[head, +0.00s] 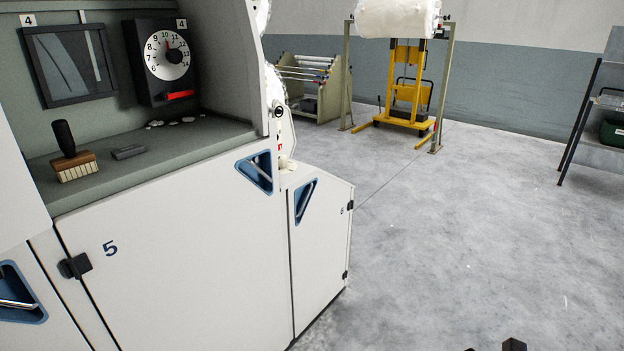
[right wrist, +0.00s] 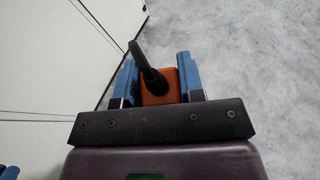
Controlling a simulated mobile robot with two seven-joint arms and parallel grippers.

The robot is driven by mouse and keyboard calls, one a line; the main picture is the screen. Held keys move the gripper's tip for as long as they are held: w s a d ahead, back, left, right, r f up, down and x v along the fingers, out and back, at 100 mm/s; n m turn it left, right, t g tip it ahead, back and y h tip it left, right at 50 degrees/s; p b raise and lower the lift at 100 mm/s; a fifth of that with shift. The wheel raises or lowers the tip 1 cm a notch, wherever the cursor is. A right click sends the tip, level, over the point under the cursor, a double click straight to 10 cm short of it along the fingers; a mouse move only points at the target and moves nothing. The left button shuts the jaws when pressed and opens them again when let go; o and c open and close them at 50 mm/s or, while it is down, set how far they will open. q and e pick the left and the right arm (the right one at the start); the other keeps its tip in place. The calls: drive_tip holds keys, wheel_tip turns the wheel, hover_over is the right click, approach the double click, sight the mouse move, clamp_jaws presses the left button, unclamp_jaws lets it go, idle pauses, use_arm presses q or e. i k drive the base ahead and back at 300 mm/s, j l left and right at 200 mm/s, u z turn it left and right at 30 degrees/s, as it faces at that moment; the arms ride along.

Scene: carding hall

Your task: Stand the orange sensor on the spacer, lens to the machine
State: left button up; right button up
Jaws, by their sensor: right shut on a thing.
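The orange sensor (right wrist: 172,88) is between the blue fingers of my right gripper (right wrist: 157,82) in the right wrist view, shut on it. A black curved piece, like a cable, rises from the sensor. The sensor is held over the grey floor, beside the white machine side. I cannot tell which way its lens faces. In the head view a small flat grey block (head: 128,152) lies on the machine's ledge; it may be the spacer. The sensor does not show clearly in the head view. My left gripper is in neither view.
The machine ledge (head: 205,133) holds a wooden brush (head: 74,163) left of the block and white fluff (head: 170,122) at the back. A dial (head: 167,55) hangs on the back wall. The white cabinet front (head: 180,255) is below.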

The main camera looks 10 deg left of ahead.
sight(126, 150)
drive_tip(key=i+u, duration=0.45)
drive_tip(key=i+l+u, duration=0.1)
drive_tip(key=i+u, duration=0.15)
drive_tip(key=u, duration=1.35)
